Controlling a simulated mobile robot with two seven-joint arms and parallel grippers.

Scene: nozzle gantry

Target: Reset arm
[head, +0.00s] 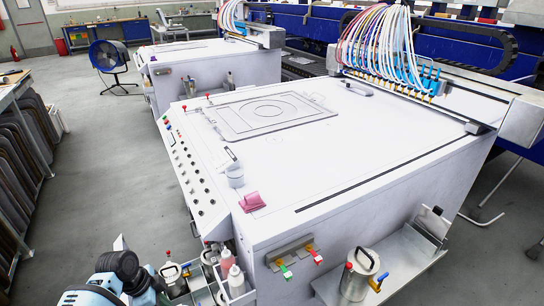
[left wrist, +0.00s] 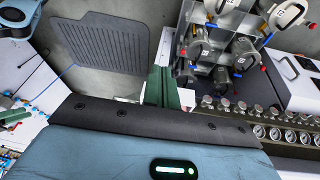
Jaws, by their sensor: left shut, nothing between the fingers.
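My left arm (head: 105,282) comes in at the bottom left of the head view, beside the front left corner of the white machine table (head: 290,180). Its fingers cannot be made out there. In the left wrist view my left gripper (left wrist: 163,88) shows beyond its dark housing edge, with green-faced fingers close together and nothing held. Metal fittings with red and blue parts (left wrist: 230,45) lie just beyond and right of the fingers. A row of knobs and gauges (left wrist: 270,120) runs along the right. My right gripper is not in view.
The nozzle gantry (head: 385,60) with coloured tubes spans the table's back right. A pot (head: 360,272) stands on a side shelf. Bottles (head: 232,275) stand in a holder by my left arm.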

